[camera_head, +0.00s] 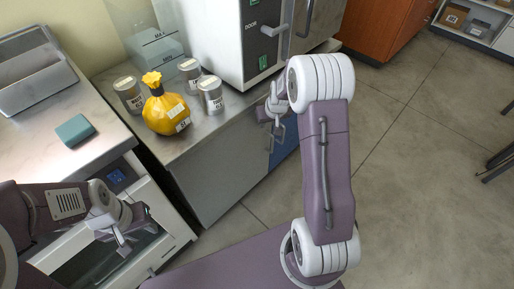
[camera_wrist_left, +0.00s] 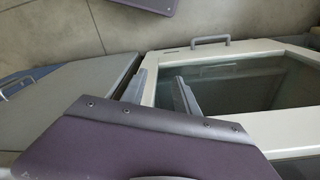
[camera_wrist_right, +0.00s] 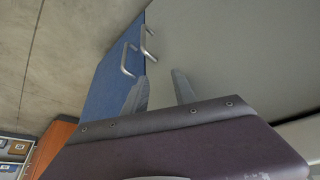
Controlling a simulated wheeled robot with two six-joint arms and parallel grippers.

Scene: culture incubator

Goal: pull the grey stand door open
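The grey stand door (camera_head: 222,172) is the flat grey front below the metal worktop in the head view. It looks closed, and it fills much of the right wrist view (camera_wrist_right: 235,50). Its bar handle (camera_wrist_right: 149,43) is at its edge, beside the blue door. My right gripper (camera_head: 272,110) is in front of the stand near the handles; in the right wrist view its fingers (camera_wrist_right: 160,82) are apart and empty, short of the handle. My left gripper (camera_head: 118,238) is over the white-framed glass door at lower left, with fingers (camera_wrist_left: 160,80) apart and empty.
A blue door (camera_wrist_right: 105,85) with its own handle (camera_wrist_right: 127,60) adjoins the grey one. A white-framed glass door (camera_wrist_left: 245,85) is under my left gripper. A yellow bag (camera_head: 166,112) and grey canisters (camera_head: 210,94) stand on the worktop.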

